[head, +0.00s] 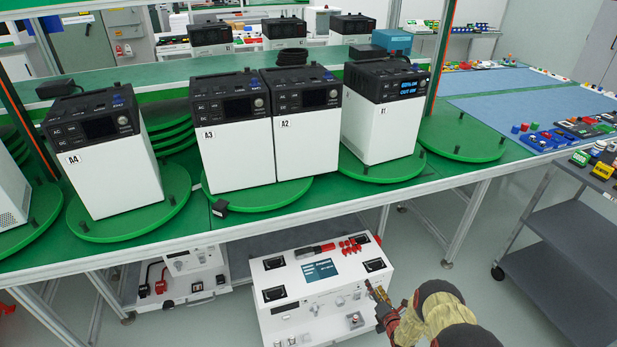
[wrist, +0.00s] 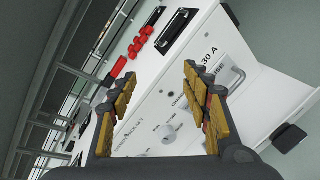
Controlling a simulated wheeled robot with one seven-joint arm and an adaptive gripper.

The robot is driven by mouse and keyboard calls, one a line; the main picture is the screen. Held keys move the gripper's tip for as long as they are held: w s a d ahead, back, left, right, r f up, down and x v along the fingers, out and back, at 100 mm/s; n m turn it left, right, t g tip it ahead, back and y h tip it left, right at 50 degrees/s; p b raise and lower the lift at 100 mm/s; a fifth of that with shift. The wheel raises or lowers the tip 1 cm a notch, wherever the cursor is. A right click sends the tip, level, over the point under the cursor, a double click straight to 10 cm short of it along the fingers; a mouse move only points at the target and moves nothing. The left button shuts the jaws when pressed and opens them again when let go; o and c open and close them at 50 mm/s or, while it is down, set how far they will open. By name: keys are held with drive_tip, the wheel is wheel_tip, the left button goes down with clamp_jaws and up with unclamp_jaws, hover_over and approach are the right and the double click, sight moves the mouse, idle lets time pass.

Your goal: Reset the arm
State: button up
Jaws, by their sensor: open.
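My gripper (head: 376,291) is at the lower middle of the head view, beside the right side of a white test unit (head: 282,320) below the bench. In the wrist view my gripper (wrist: 160,80) is open, with its yellow-padded fingers apart and nothing between them. The white front panel of the unit (wrist: 150,105) lies beyond the fingers, showing knobs, a handle and red connectors (wrist: 142,40). My arm reaches in from the bottom right of the head view. Whether the fingers touch the unit cannot be told.
The green bench (head: 465,172) carries white power units labelled A4 (head: 110,180), A3 (head: 235,155), A2 (head: 305,145) and another one (head: 375,130) on round green turntables. A grey cart (head: 570,240) stands at the right. Floor between cart and bench is clear.

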drive_tip(key=w+d+r+m+g+h+p, duration=0.1)
drive_tip(key=w+r+m, duration=0.25)
drive_tip(key=r, duration=0.75)
drive_tip(key=w+d+r+m+g+h, duration=0.1)
drive_tip(key=w+r+m, duration=0.3)
drive_tip(key=r, duration=0.8)
drive_tip(key=s+a+r+m+g+h+p, duration=0.1)
drive_tip(key=s+r+m, duration=0.2)
drive_tip(key=r, duration=1)
drive_tip(key=s+r+m+g+h+p, duration=0.1)
drive_tip(key=s+r+m, duration=0.25)
drive_tip(key=r, duration=0.95)
drive_tip(key=s+a+r+m+g+p, duration=0.1)
drive_tip(key=s+a+r+m, duration=0.25)
drive_tip(key=s+r, duration=0.6)
drive_tip(key=s+a+r+m+g, duration=0.15)
drive_tip(key=s+r+m, duration=0.4)
drive_tip(key=s, duration=0.75)
drive_tip(key=s+a+r+m+g, duration=0.1)
drive_tip(key=s+a+m, duration=0.1)
drive_tip(key=s, duration=0.9)
drive_tip(key=s+a+r+m+g+y+p, duration=0.1)
drive_tip(key=s+a+m, duration=0.1)
drive_tip(key=s, duration=1)
drive_tip(key=shift+a+m, duration=0.2)
drive_tip(key=shift+m, duration=0.5)
